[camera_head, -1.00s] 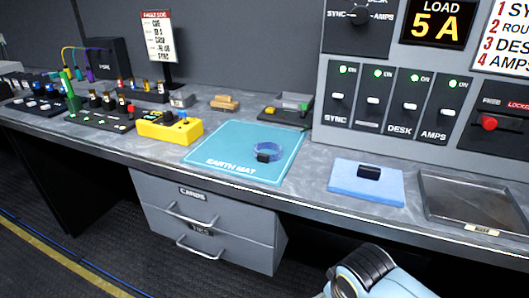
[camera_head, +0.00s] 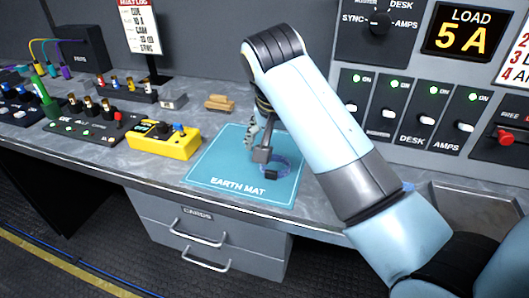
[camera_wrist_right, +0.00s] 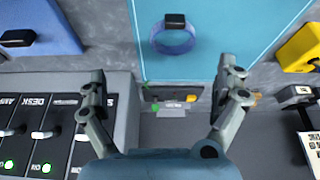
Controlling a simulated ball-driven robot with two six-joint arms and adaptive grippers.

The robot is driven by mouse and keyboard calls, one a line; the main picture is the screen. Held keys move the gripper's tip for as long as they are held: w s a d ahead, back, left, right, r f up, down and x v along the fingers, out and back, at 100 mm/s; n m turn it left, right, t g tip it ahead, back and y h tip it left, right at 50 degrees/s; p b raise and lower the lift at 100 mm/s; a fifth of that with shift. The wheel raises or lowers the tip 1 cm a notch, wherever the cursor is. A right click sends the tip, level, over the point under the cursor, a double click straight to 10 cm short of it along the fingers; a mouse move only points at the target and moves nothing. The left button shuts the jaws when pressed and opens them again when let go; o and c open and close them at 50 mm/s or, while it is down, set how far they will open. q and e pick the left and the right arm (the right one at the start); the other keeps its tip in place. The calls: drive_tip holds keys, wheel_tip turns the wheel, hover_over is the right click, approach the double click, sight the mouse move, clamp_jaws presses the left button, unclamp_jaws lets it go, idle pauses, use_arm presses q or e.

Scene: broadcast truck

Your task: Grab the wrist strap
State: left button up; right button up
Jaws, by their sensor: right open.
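The wrist strap is a blue translucent band with a black block; in the head view the strap (camera_head: 270,174) lies on the teal earth mat (camera_head: 208,172), partly hidden by my right gripper (camera_head: 260,152). In the right wrist view the whole strap (camera_wrist_right: 174,38) shows on the mat (camera_wrist_right: 225,50), ahead of the fingertips and between their lines. My right gripper (camera_wrist_right: 166,80) is open and empty, with its fingers wide apart. It is over the mat and close to the strap, but I cannot tell its exact height. My left gripper is not in view.
A yellow meter box (camera_head: 165,140) stands left of the mat. A wooden block (camera_head: 219,103) lies behind it. The switch panel (camera_head: 415,75) rises at the right. A grey tray (camera_head: 470,205) is at the right.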

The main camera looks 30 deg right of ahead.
sight(277, 164)
drive_tip(key=shift+m, duration=0.3)
drive_tip(key=w+f, duration=0.1)
drive_tip(key=f, duration=0.1)
drive_tip(key=w+d+f, duration=0.1)
drive_tip(key=w, duration=0.1)
drive_tip(key=shift+w+d+f, duration=0.15)
drive_tip(key=shift+d+f, duration=0.05)
drive_tip(key=shift+f, duration=0.15)
drive_tip(key=shift+w+f, duration=0.2)
drive_tip(key=shift+f, duration=0.1)
drive_tip(key=x, duration=0.5)
drive_tip(key=shift+a+f, duration=0.15)
drive_tip(key=c, duration=0.6)
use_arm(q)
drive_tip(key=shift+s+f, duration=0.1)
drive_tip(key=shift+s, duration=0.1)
use_arm(e)
drive_tip(key=c, duration=0.5)
